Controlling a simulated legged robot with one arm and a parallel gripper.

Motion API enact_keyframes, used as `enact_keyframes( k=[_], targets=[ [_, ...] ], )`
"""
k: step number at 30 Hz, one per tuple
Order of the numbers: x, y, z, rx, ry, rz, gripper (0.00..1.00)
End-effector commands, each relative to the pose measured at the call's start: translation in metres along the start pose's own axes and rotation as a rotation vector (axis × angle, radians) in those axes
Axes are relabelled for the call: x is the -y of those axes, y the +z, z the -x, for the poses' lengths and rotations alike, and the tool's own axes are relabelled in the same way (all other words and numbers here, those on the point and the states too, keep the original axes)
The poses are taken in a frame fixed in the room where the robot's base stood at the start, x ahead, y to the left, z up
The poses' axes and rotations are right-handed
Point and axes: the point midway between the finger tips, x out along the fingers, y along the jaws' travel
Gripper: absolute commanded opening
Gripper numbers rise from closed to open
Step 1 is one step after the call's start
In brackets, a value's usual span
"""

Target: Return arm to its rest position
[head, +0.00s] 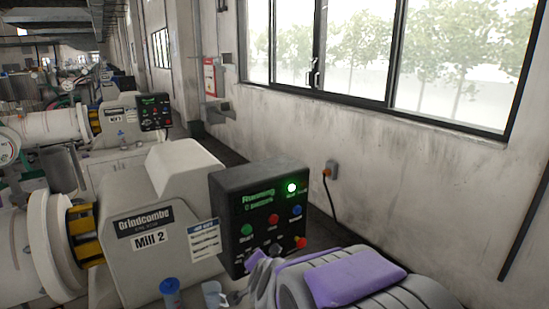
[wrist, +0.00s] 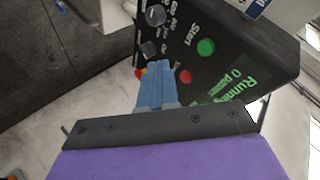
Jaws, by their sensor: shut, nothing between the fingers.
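My arm reaches in from the lower right of the head view, with purple covers on grey ribbed links. My gripper (head: 254,262) is in front of the lower part of the black control panel (head: 232,188) of Mill 2. In the wrist view my gripper (wrist: 157,68) shows as two blue-grey fingers pressed together, with nothing between them. They point at the control panel (wrist: 232,38), near the red button (wrist: 186,76) and the knobs. I cannot tell if the tips touch it. The panel display reads "Running", and a green lamp (head: 291,188) is lit.
The Mill 2 housing (head: 150,215) stands left of the panel. A wall (head: 400,170) with a socket and cable (head: 330,172) runs along the right. Another mill (head: 120,118) stands behind.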

Motion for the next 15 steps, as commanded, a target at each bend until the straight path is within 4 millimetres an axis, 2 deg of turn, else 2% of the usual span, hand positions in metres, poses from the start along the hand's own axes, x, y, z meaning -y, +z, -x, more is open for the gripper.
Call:
enact_keyframes(
  k=[1,5,8,15],
  targets=[
    [-0.008,0.001,0.017,0.056,0.015,0.042,0.00],
    [-0.039,0.019,0.060,0.229,0.078,0.173,0.00],
    [-0.070,0.034,0.099,0.359,0.139,0.275,0.00],
    [-0.164,0.062,0.209,0.665,0.326,0.487,0.00]
  ],
)
